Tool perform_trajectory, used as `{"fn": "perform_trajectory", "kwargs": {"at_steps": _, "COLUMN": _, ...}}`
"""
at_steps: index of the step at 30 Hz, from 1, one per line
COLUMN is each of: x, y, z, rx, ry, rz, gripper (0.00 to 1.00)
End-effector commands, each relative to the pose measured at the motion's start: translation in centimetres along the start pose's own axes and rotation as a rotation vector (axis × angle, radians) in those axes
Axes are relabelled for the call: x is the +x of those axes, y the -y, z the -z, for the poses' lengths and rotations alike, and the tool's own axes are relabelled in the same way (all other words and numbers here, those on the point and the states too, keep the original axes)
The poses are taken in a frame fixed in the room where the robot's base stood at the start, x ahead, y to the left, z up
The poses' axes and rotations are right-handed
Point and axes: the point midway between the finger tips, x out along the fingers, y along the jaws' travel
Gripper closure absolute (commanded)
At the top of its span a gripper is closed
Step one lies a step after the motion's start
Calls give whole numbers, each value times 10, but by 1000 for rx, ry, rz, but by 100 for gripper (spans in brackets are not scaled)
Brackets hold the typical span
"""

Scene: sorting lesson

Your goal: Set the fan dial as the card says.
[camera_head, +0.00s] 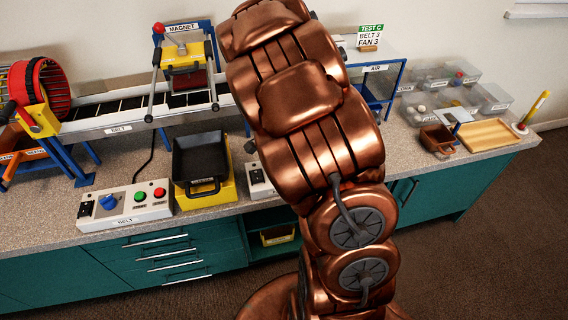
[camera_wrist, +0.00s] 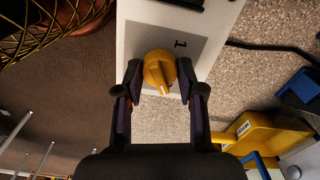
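The card (camera_head: 370,36) at the back reads TEST C, BELT 3, FAN 3. In the wrist view, a yellow dial (camera_wrist: 158,70) with a pale pointer line sits on a white control box (camera_wrist: 133,28). The pointer faces the bottom of the picture, slightly right. A numeral 1 shows above the dial; other marks are hidden or out of view. My gripper (camera_wrist: 161,76) has one finger on each side of the dial, with narrow gaps visible. In the head view, my arm hides the gripper and the yellow dial; part of a white box (camera_head: 257,180) shows beside the arm.
The belt box (camera_head: 125,205) has a blue dial (camera_head: 109,202) and green and red buttons. A black tray (camera_head: 200,160) in a yellow holder stands beside it. Clear bins (camera_head: 445,75), a brown box (camera_head: 437,138) and a wooden tray (camera_head: 487,135) stand at the right.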

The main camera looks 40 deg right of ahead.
Motion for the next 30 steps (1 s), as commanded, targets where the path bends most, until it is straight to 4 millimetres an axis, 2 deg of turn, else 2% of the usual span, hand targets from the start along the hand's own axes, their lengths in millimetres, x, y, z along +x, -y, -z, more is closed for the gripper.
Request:
{"fn": "perform_trajectory", "kwargs": {"at_steps": 1, "x": 0, "y": 0, "z": 0, "rx": 1, "ry": 0, "rz": 0, "gripper": 56}}
{"fn": "perform_trajectory", "kwargs": {"at_steps": 7, "x": 0, "y": 0, "z": 0, "rx": 0, "ry": 0, "rz": 0, "gripper": 37}}
{"fn": "perform_trajectory", "kwargs": {"at_steps": 19, "x": -6, "y": 1, "z": 0, "rx": -1, "ry": 0, "rz": 2, "gripper": 37}}
{"fn": "perform_trajectory", "kwargs": {"at_steps": 23, "x": -23, "y": 2, "z": 1, "rx": -1, "ry": -2, "rz": 6, "gripper": 37}}
{"fn": "perform_trajectory", "kwargs": {"at_steps": 30, "x": -70, "y": 1, "z": 1, "rx": 0, "ry": -2, "rz": 6, "gripper": 37}}
